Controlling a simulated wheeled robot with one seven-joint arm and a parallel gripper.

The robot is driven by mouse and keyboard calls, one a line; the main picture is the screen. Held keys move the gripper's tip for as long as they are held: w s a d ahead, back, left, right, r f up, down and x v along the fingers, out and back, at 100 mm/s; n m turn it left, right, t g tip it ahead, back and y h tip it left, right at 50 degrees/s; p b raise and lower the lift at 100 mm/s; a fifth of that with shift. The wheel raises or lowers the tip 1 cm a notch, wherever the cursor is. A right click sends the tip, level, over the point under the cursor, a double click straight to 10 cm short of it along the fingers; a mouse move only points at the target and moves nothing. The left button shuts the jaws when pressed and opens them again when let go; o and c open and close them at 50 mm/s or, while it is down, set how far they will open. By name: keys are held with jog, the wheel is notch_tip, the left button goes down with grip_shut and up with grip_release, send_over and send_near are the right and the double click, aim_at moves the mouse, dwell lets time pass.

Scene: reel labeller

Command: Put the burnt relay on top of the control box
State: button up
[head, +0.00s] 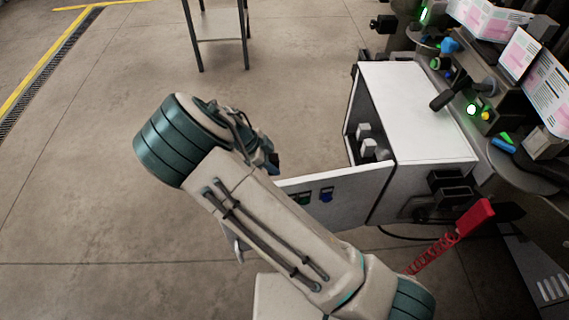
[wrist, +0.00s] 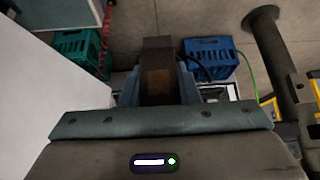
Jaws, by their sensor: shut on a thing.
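The control box (head: 410,95) is the white cabinet at the right of the head view. Its flat top is bare and its door (head: 345,195) hangs open towards my arm. Pale relay-like blocks (head: 368,148) show inside. My gripper (wrist: 158,88) is shut on the burnt relay (wrist: 157,62), a dark block with a brown scorched patch, in the wrist view. In the head view my arm hides the relay and most of the gripper, left of the open box. A white surface at left in the wrist view may be part of the box.
A control desk with screens (head: 548,90), lit buttons and a lever stands right of the box. A red coiled hose (head: 440,248) hangs in front. The wrist view shows a green crate (wrist: 78,45) and a blue crate (wrist: 213,58). Floor left of my arm is clear.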

aim_at(271, 157)
jog(key=shift+a+r, duration=0.35)
jog(key=shift+r, duration=0.05)
jog(key=shift+r+p, duration=2.15)
jog(key=shift+r, duration=0.95)
